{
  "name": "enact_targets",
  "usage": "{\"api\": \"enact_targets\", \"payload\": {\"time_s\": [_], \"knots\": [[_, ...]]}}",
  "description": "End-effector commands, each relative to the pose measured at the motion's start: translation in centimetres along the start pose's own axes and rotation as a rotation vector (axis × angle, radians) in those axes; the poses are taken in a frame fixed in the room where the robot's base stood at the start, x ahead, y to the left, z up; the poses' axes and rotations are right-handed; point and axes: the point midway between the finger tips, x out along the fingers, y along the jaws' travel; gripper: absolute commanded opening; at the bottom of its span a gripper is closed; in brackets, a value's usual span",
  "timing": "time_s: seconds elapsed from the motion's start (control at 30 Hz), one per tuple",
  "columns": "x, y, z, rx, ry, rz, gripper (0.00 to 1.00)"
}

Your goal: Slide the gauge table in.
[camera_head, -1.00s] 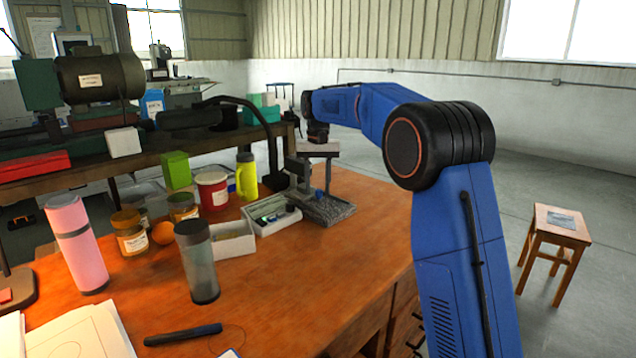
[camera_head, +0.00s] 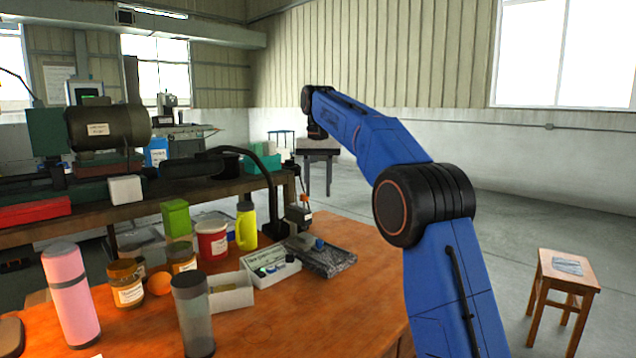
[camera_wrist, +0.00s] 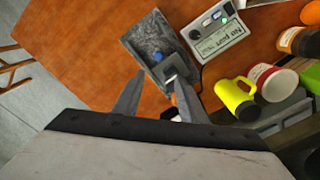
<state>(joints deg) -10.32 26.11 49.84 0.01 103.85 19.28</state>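The gauge table is a dark grey speckled plate (camera_head: 326,262) on the wooden bench; it also shows in the wrist view (camera_wrist: 148,32). Contact with the stand cannot be made out.
A pale readout box (camera_head: 270,270) stands left of the plate. A yellow bottle (camera_head: 246,226), red-and-white tub (camera_head: 212,240) and grey tumbler (camera_head: 193,315) stand further left. The bench's right front is clear. A wooden stool (camera_head: 565,270) stands on the floor at right.

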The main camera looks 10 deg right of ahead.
Motion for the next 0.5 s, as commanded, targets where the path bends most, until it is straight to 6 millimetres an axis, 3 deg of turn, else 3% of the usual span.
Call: {"api": "enact_targets", "payload": {"time_s": [0.2, 0.5], "knots": [[-1.4, 0.0, -0.1, 0.0, 0.0, 0.0, 0.38], [-1.6, 0.0, 0.0, 0.0, -0.001, 0.0, 0.38]]}}
